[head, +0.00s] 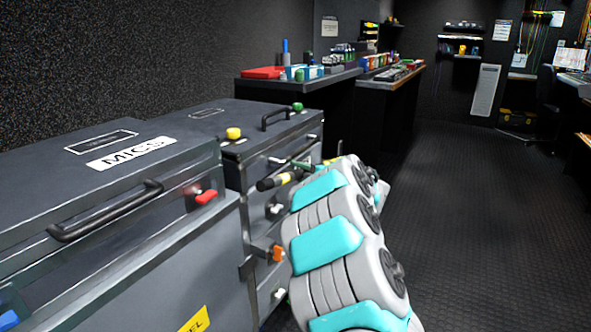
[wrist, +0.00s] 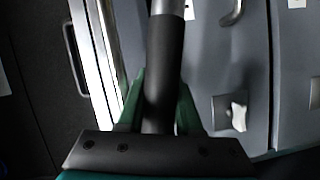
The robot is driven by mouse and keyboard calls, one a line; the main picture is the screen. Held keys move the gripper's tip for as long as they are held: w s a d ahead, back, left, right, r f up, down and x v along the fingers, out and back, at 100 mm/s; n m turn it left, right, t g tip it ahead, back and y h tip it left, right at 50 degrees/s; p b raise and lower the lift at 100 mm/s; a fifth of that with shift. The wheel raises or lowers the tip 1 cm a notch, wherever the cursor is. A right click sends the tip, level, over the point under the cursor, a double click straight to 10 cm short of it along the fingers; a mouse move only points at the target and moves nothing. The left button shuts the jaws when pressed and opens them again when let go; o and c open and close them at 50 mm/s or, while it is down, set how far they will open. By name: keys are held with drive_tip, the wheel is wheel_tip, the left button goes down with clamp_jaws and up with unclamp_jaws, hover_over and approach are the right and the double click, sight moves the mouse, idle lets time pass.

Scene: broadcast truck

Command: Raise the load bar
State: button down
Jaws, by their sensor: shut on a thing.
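The load bar (wrist: 166,50) runs up the middle of the wrist view, with a black sleeve and a bare metal section at the top edge. My gripper (wrist: 160,98) is shut on the black sleeve, with a green finger on each side of it. In the head view the bar's black end and yellow band (head: 270,183) stick out to the left of my arm, in front of the cases. The bar lies roughly level across the case fronts there. My arm hides the rest of the bar and most of my gripper in the head view.
A grey case marked MICS (head: 130,150) with a black handle stands at the near left, and another grey case (head: 215,118) stands behind it. Cluttered benches (head: 300,84) stand farther back. The dark floor (head: 470,200) on the right is clear.

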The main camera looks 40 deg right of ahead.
drive_tip(key=shift+r, duration=0.1)
drive_tip(key=c, duration=0.6)
unclamp_jaws()
